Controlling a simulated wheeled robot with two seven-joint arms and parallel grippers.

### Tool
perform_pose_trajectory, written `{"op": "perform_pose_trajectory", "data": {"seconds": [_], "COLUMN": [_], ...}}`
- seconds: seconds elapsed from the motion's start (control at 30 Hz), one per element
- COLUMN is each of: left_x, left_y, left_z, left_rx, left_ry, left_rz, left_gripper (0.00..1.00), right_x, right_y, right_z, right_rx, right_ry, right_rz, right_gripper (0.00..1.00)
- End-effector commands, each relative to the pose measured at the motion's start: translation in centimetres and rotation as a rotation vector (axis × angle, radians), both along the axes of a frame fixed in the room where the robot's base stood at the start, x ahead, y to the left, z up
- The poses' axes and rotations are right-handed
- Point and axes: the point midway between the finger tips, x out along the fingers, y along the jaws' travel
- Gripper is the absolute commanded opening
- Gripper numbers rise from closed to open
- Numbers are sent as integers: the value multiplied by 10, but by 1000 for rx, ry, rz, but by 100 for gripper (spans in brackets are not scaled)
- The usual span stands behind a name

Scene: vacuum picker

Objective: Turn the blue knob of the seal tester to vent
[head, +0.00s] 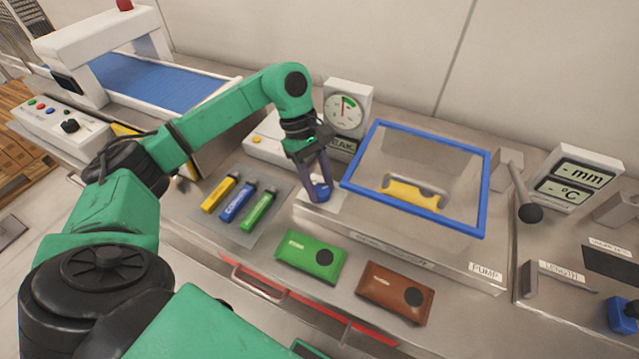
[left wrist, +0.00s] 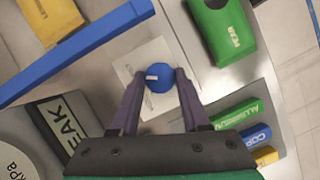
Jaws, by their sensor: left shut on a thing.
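The blue knob (head: 322,190) sits on a white plate at the left end of the seal tester (head: 420,258). My left gripper (head: 318,186) comes down from above with its fingers around the knob. In the left wrist view the blue knob (left wrist: 158,78) has a white mark pointing left, and the two fingers of my left gripper (left wrist: 160,90) are shut on its sides. Lettering on the plate is too small to read. The tester's blue-framed lid (head: 487,195) shows a yellow pack (head: 410,195) inside. My right gripper does not show.
A round gauge (head: 344,112) stands behind the knob. Yellow, blue and green markers (head: 238,200) lie left of it. A green pouch (head: 310,257) and a brown pouch (head: 394,293) lie in front. A black-knobbed lever (head: 529,212) stands at the right.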

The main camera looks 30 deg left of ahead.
Motion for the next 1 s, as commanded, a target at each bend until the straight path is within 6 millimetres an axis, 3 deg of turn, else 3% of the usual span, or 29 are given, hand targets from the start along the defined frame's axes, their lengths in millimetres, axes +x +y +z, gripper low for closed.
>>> {"op": "perform_pose_trajectory", "data": {"seconds": [0.6,1.0], "left_x": [-3,-5], "left_y": [1,-1], "left_z": [-3,-1], "left_rx": [-1,-2], "left_ry": [-4,-6], "left_rz": [486,858], "left_gripper": [0,0], "right_x": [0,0], "right_y": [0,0], "right_z": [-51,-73], "right_rx": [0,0], "right_ry": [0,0], "right_rz": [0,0], "right_gripper": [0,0]}}
